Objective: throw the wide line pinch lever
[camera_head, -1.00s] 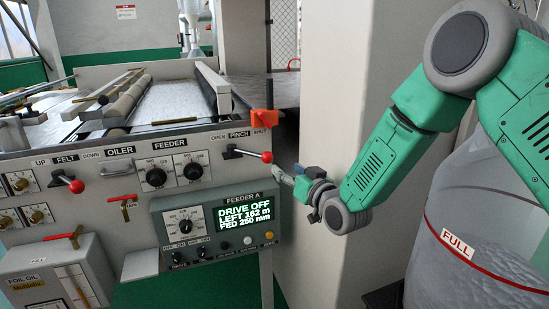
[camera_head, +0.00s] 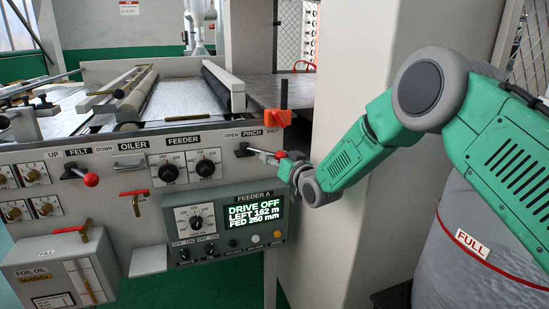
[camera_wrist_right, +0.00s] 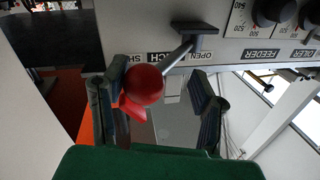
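The pinch lever (camera_head: 256,151) sticks out of the feeder panel under the OPEN, PINCH and SHUT labels. Its rod points right, toward the SHUT side. My right gripper (camera_head: 281,161) is at the lever's red ball end, which it partly hides in the head view. In the right wrist view the red ball (camera_wrist_right: 145,83) lies between the two spread fingers of the gripper (camera_wrist_right: 155,100), closer to the left finger. The fingers are open, with a gap at the right. I cannot tell whether the left finger touches the ball. My left gripper is out of view.
An orange bracket (camera_head: 277,118) with a dark post stands just above the lever end. The Feeder A box (camera_head: 225,225), reading DRIVE OFF, sits below. The felt lever (camera_head: 75,173) is at left. A pale column (camera_head: 350,200) stands behind my right arm.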

